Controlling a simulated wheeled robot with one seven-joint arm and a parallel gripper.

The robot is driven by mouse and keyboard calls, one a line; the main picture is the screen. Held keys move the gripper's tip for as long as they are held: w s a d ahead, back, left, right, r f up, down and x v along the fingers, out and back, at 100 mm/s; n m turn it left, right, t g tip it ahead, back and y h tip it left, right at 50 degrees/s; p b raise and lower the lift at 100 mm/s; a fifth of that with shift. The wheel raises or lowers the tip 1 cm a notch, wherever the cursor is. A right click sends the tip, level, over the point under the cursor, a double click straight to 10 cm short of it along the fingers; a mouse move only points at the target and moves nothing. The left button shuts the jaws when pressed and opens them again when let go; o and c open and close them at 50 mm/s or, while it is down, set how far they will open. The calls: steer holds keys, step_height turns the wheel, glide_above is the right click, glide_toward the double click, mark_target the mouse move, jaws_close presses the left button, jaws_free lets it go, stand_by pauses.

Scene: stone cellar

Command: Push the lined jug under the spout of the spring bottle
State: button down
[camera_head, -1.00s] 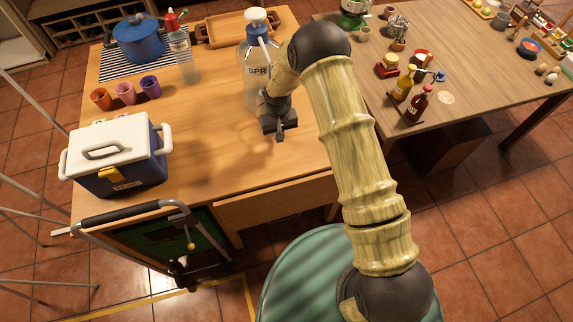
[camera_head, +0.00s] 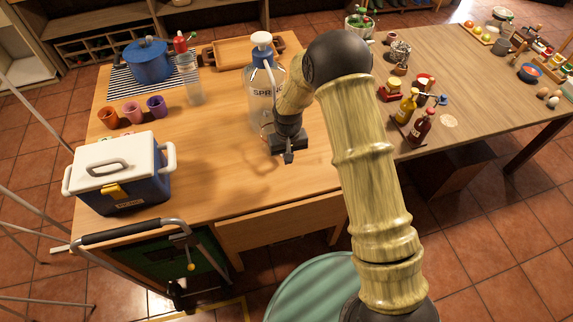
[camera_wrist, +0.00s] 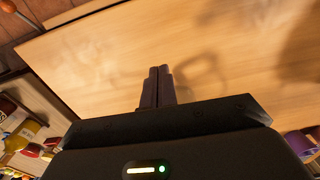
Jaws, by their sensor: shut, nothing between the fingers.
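The spring bottle (camera_head: 261,100) is a large clear bottle with a white pump top and a "SPR…" label. It stands on the wooden table behind my arm, which hides its right side and part of the label. A tall clear vessel (camera_head: 194,88), perhaps the lined jug, stands left of it; I cannot make out lines. My gripper (camera_head: 288,158) is shut and empty above the bare tabletop, in front of the bottle. In the wrist view my gripper's fingers (camera_wrist: 158,74) are together over plain wood, with a looped shadow beside them.
A white-lidded blue cooler (camera_head: 118,180) stands at the table's front left. Small cups (camera_head: 132,112), a blue pot (camera_head: 147,62) and a wooden tray (camera_head: 230,55) lie behind. Sauce bottles (camera_head: 421,126) stand on the right table. The tabletop between cooler and gripper is clear.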

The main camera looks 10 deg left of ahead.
steer(key=r, duration=0.3)
steer(key=r+b, duration=0.1)
steer(key=r, duration=0.1)
steer(key=shift+w+d+r, duration=0.1)
steer(key=shift+d+r, duration=0.15)
steer(key=shift+r, duration=0.05)
steer(key=shift+a, duration=0.1)
steer(key=s+d+r+m+t, duration=0.1)
steer(key=s+d+r+m, duration=0.1)
steer(key=s+d+r, duration=0.4)
steer(key=s+d+r+m+t, duration=0.1)
steer(key=s+d+r+m, duration=0.1)
steer(key=s+d+r, duration=0.5)
steer(key=s+d, duration=0.5)
steer(key=d, duration=0.2)
steer(key=shift+d+r+t, duration=0.15)
steer(key=shift+d+t, duration=0.15)
steer(key=shift+d, duration=0.05)
